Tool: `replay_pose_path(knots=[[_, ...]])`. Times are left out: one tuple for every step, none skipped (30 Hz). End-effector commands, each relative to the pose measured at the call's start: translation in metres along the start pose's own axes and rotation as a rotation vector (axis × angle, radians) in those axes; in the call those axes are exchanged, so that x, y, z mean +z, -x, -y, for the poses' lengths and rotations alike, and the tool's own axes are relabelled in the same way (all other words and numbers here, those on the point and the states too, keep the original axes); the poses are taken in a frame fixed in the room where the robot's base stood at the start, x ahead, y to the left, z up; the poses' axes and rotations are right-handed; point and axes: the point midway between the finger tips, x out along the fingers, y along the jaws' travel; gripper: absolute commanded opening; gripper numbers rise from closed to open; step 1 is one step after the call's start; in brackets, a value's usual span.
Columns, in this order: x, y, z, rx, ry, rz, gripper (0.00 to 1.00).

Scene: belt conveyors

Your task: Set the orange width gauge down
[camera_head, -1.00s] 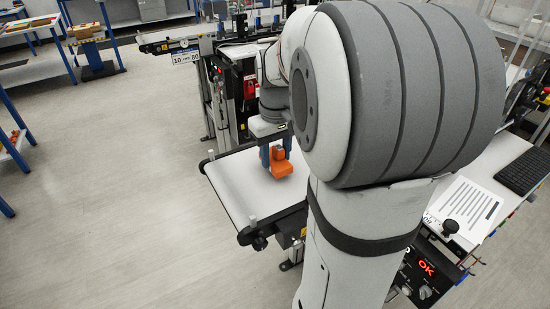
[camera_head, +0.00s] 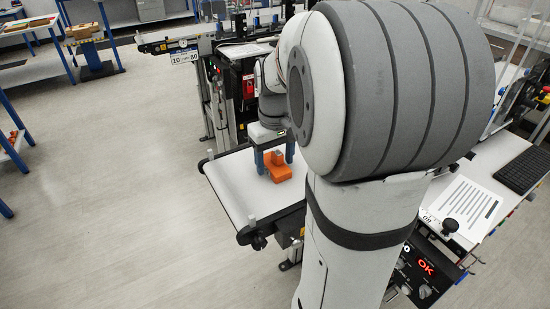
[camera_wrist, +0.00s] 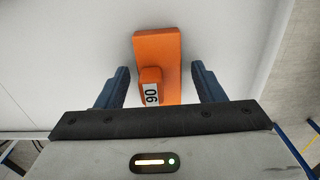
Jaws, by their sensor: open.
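The orange width gauge (camera_head: 277,172) rests on the white belt of the near conveyor in the head view. It also shows in the wrist view (camera_wrist: 158,60), where it is an orange block with a raised knob marked 90. My gripper (camera_head: 275,158) is open just above and around the gauge. In the wrist view its blue fingers (camera_wrist: 162,80) stand on either side of the knob, with a gap on both sides. My own arm hides the right part of the conveyor in the head view.
The white conveyor belt (camera_head: 233,190) has free room around the gauge. Small posts stand at its edge. A control box (camera_head: 425,270) with a red OK display and a desk with a printed sheet (camera_head: 467,207) and keyboard (camera_head: 524,171) are at the right.

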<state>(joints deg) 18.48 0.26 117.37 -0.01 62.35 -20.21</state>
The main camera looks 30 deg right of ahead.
Motion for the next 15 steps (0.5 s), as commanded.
replay_pose_path(knots=[[0.000, 0.002, 0.000, 0.000, 0.000, 0.000, 0.62], [0.000, 0.003, 0.000, 0.000, 0.000, -0.001, 0.62], [0.000, 0.006, 0.000, 0.000, 0.000, -0.001, 0.62], [-0.001, 0.008, 0.000, 0.001, 0.001, -0.002, 0.62], [-0.001, 0.012, 0.000, 0.001, 0.001, -0.002, 0.62], [-0.001, 0.018, 0.000, 0.001, 0.001, -0.003, 0.62], [-0.001, 0.024, 0.000, 0.002, 0.001, -0.004, 0.62], [-0.001, 0.030, 0.000, 0.002, 0.001, -0.005, 0.62], [-0.001, 0.039, 0.000, 0.002, 0.001, -0.005, 0.62], [-0.001, 0.045, 0.000, 0.002, 0.001, -0.006, 0.62], [-0.001, 0.052, 0.000, 0.002, 0.001, -0.004, 0.62], [-0.001, 0.061, 0.000, 0.002, 0.001, -0.005, 0.62], [-0.001, 0.068, 0.000, 0.002, 0.001, -0.005, 0.62], [-0.001, 0.075, 0.000, 0.002, 0.001, -0.005, 0.62], [-0.001, 0.083, 0.000, 0.002, 0.001, -0.005, 0.62]])
